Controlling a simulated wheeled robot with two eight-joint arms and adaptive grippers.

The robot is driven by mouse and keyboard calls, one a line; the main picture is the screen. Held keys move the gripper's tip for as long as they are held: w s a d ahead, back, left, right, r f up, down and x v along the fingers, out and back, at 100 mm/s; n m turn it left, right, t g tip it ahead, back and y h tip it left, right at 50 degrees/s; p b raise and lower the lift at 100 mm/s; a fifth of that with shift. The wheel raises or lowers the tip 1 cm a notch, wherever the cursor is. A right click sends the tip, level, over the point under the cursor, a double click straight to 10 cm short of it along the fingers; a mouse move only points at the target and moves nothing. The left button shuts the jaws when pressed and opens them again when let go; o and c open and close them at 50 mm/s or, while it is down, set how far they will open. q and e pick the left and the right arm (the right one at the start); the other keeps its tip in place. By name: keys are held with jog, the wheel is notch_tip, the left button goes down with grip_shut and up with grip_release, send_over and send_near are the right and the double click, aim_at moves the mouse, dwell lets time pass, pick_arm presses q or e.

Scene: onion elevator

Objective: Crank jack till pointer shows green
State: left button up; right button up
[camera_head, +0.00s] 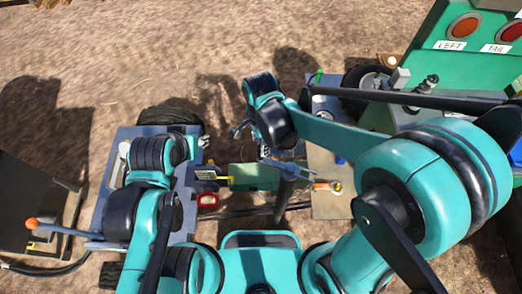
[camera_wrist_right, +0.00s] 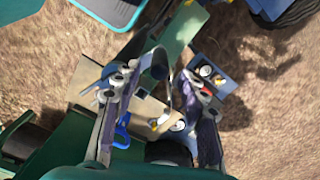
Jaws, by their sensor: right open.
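My right gripper (camera_head: 240,130) hangs above the middle of the work area. In the right wrist view its two fingers (camera_wrist_right: 162,92) stand apart, with no object clearly held. A thin silvery curved part shows between and beyond them. A blue-grey bar (camera_head: 291,169) on a dark upright stands right of the gripper in the head view; I cannot tell whether it is the jack's crank. A small black, white and yellow marked plate (camera_head: 207,174) lies left of a green beam (camera_head: 255,177). No pointer reading is legible.
A green panel (camera_head: 465,75) with red lamps labelled LEFT and TAIL stands at the right. A lever with an orange knob (camera_head: 32,224) is at the left. A red part (camera_head: 208,200) lies below the marked plate. Bare dirt lies behind.

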notch_tip(320, 180, down, 8)
jog(key=shift+r+b, duration=0.1)
jog(key=shift+b, duration=0.85)
grip_shut()
